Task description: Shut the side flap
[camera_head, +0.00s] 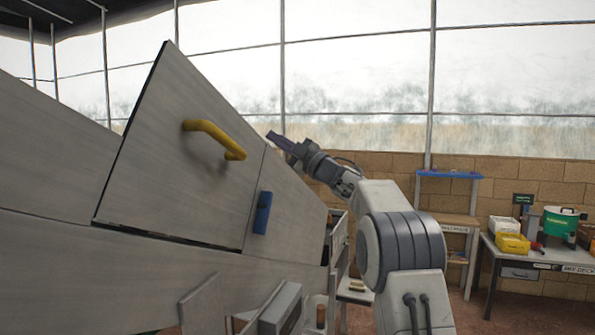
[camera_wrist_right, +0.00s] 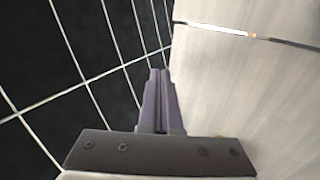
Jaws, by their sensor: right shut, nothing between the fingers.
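The side flap (camera_head: 160,150) is a pale grey panel with a yellow bar handle (camera_head: 215,138) in the head view. Its upper left corner rises above the body's outline, and a dark line runs along its left and lower edges. It appears to stand out from the body there. A blue latch (camera_head: 262,212) sits just right of it. My right gripper (camera_head: 273,137) is beyond the flap's right edge, apart from the handle. Its purple fingers (camera_wrist_right: 158,100) are shut and empty in the wrist view, beside a pale panel surface (camera_wrist_right: 240,90).
The pale machine body (camera_head: 160,265) fills the left and lower left. A blue-topped shelf (camera_head: 450,174) stands against the brick wall. A workbench (camera_head: 535,258) at the right holds a green pot (camera_head: 562,222) and a yellow bin (camera_head: 512,243).

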